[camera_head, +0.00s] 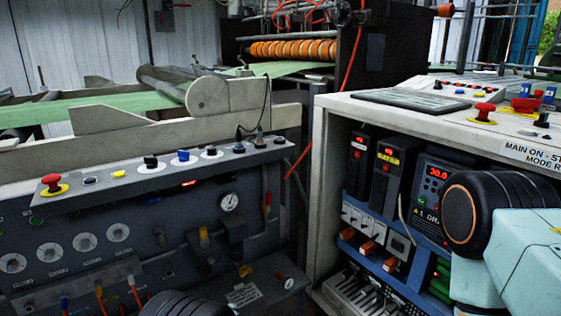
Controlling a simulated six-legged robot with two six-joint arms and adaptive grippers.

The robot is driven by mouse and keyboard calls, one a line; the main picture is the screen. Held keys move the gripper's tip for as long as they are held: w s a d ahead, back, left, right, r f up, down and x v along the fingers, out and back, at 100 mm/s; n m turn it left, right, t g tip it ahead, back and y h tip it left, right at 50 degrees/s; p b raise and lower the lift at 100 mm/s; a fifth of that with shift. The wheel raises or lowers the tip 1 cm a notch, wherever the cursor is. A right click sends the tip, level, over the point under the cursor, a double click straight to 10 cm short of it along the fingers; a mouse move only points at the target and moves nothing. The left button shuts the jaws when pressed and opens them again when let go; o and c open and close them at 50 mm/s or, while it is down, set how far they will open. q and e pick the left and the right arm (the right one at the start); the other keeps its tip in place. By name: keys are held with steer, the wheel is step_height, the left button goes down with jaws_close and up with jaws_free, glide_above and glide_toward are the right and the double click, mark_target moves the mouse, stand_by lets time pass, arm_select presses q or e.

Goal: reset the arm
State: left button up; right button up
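Part of my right arm (510,240), pale teal links with a black rounded joint, fills the lower right corner. It stands in front of the open electrical cabinet and hides part of it. Its gripper is not in view. A black rounded part at the bottom edge (172,304) looks like a piece of my other arm, but too little shows to be sure. No fingertips of either gripper are visible.
A control panel (130,185) with a red emergency button (52,183), switches and a gauge (229,202) stands at left. The cabinet (319,150) at right holds drives and a red display (438,173). Behind are rollers, green sheet (90,108) and orange rings (290,50).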

arm_select(q)
steer(key=s+a+f+n+g+h, duration=0.1)
steer(key=s+a+f+n+g, duration=0.15)
steer(key=s, duration=0.45)
steer(key=s+a+f+n+g+h, duration=0.2)
steer(key=s+f+n+g, duration=0.15)
steer(key=s, duration=0.45)
steer(key=s+a+f+n+g+h, duration=0.1)
steer(key=s+a+f+n+g, duration=0.2)
steer(key=s, duration=0.4)
steer(key=s+a+r+n+g, duration=0.2)
steer(key=s+n+g, duration=0.1)
steer(key=s, duration=1)
steer(key=s+r+n+g+h, duration=0.1)
steer(key=s+r+n+g, duration=0.15)
steer(key=s+r, duration=0.5)
step_height(320, 180, up, 14)
steer(key=a+p, duration=0.1)
steer(key=p, duration=1.2)
steer(key=shift+w, duration=0.15)
steer(key=shift+a+f, duration=0.1)
steer(key=shift+a, duration=0.05)
